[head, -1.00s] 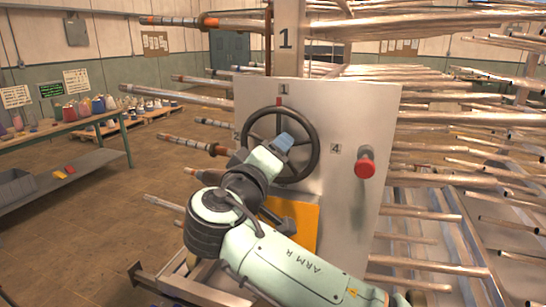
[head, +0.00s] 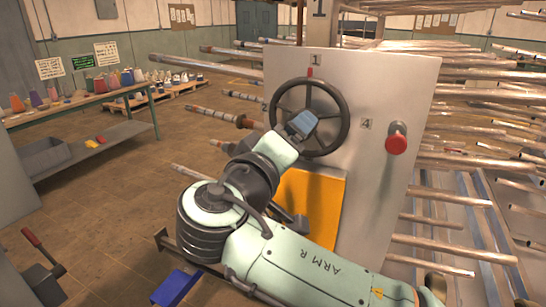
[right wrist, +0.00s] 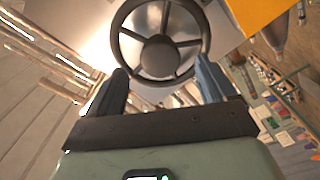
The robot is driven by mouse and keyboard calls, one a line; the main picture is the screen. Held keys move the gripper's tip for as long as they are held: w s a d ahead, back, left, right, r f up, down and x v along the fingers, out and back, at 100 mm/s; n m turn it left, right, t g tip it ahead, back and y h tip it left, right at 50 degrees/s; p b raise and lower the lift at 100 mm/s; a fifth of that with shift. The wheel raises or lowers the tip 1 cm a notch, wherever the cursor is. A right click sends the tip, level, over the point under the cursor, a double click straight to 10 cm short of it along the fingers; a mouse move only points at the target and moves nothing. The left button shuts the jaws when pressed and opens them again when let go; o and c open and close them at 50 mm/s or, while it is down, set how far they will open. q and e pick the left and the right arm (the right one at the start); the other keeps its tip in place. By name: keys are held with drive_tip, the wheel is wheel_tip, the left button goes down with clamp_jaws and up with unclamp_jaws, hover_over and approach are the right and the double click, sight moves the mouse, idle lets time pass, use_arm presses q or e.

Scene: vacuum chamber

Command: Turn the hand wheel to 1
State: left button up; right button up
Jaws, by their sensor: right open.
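The hand wheel (head: 344,105) is dark, round and spoked, on the front of a grey metal panel (head: 400,90). The number 1 (head: 317,60) is above it, with a red mark (head: 310,72) by the top of the rim; a 4 (head: 366,124) is to its right. My right gripper (head: 302,124) is in front of the wheel's hub area in the head view. In the right wrist view the wheel (right wrist: 158,54) lies beyond the two spread, empty fingers (right wrist: 160,72). I cannot tell whether they touch it. My left gripper is not in view.
A red knob (head: 396,140) sticks out right of the wheel. An orange plate (head: 318,215) is below it. Metal pipes (head: 455,220) stick out both sides. A blue object (head: 175,286) and a red-handled lever (head: 32,238) are low at left.

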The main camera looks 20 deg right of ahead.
drive_tip(key=v, duration=0.7)
drive_tip(key=shift+a, duration=0.1)
